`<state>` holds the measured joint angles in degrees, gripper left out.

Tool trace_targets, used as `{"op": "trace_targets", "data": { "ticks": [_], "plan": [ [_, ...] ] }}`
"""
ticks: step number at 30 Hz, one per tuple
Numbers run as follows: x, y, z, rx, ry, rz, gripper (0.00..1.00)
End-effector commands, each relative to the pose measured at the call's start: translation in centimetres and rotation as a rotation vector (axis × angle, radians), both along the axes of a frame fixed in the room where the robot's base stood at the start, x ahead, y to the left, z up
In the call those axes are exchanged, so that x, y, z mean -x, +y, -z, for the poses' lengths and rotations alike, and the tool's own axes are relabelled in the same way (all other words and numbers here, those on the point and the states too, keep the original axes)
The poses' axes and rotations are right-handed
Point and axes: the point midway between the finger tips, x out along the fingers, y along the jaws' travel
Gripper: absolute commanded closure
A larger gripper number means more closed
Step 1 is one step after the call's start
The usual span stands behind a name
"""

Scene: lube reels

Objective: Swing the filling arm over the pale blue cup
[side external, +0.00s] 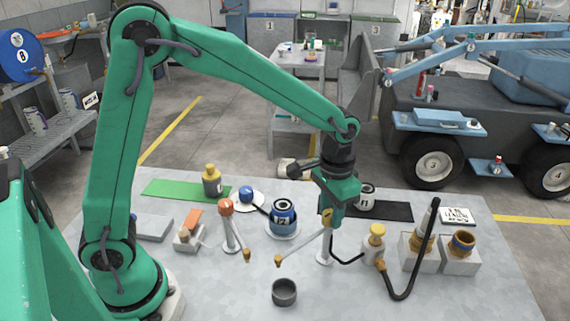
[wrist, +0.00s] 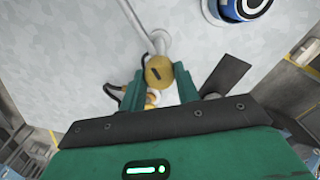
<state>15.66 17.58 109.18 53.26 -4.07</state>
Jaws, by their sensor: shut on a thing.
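My gripper (side external: 328,214) is shut on the yellow knob at the top of the filling arm's post. In the wrist view the knob (wrist: 159,69), with a dark slot, sits between my green fingers (wrist: 160,86). The filling arm (side external: 304,247) is a pale tube slanting down and left from the post to a yellow nozzle. The nozzle hangs in the air behind a dark grey cup (side external: 284,291), apart from it. The cup stands on the table at the front and looks grey; I see no clearly pale blue cup.
A blue numbered can (side external: 284,214) stands on a pale dish behind the filling arm. A yellow-capped bottle (side external: 375,243) and a black hose (side external: 408,290) are to the right. The table's front left is clear.

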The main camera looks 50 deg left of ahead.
Motion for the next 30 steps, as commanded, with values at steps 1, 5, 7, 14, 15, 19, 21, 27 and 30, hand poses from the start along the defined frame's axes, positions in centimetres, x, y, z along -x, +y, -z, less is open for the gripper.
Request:
{"op": "trace_targets", "data": {
  "ticks": [1, 5, 7, 14, 15, 19, 21, 27, 30],
  "plan": [
    [-0.04, 0.02, -0.08, 0.000, -0.001, 0.027, 1.00],
    [-0.03, 0.00, -0.09, 0.000, -0.001, 0.120, 1.00],
    [-0.03, -0.01, -0.10, 0.000, -0.001, 0.178, 1.00],
    [-0.02, -0.05, -0.11, 0.000, -0.001, 0.391, 1.00],
    [-0.01, -0.05, -0.12, 0.001, -0.002, 0.430, 1.00],
    [-0.01, -0.07, -0.12, 0.001, -0.002, 0.553, 1.00],
    [0.01, -0.08, -0.13, 0.001, -0.002, 0.620, 1.00],
    [0.02, -0.11, -0.14, 0.000, -0.002, 0.810, 1.00],
    [0.04, -0.11, -0.15, 0.000, -0.002, 0.905, 1.00]
  ]
}}
